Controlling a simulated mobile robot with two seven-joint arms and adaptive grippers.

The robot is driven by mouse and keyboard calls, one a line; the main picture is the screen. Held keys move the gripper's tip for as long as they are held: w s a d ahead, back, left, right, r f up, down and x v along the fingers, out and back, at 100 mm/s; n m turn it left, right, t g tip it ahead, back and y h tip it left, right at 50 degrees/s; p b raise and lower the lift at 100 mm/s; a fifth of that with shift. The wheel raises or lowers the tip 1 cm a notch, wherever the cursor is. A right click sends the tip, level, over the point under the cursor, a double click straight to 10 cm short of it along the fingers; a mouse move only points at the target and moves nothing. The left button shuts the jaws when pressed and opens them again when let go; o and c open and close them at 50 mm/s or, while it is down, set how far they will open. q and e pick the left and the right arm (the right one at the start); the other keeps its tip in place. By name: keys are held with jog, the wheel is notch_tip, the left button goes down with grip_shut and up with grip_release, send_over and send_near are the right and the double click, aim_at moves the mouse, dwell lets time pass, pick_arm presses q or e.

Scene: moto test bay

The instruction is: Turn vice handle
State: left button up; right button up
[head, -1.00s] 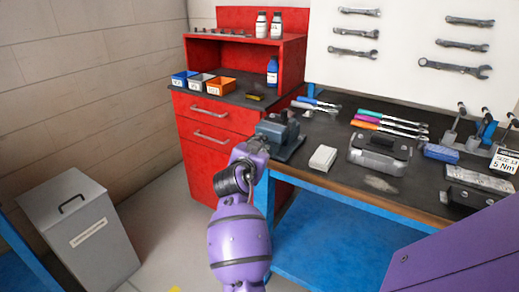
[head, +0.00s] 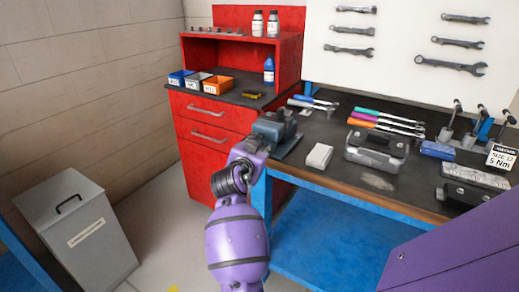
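The grey-blue vice (head: 287,144) sits on the left end of the dark workbench, at its front corner.
A white block (head: 319,156) and a grey toolbox (head: 375,147) lie right of the vice. A red cabinet (head: 207,152) stands behind left. A grey bin (head: 77,235) stands on the floor at left. A purple panel (head: 455,255) fills the lower right.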

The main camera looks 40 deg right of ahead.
jog(key=v, duration=0.7)
jog(key=shift+f, duration=0.15)
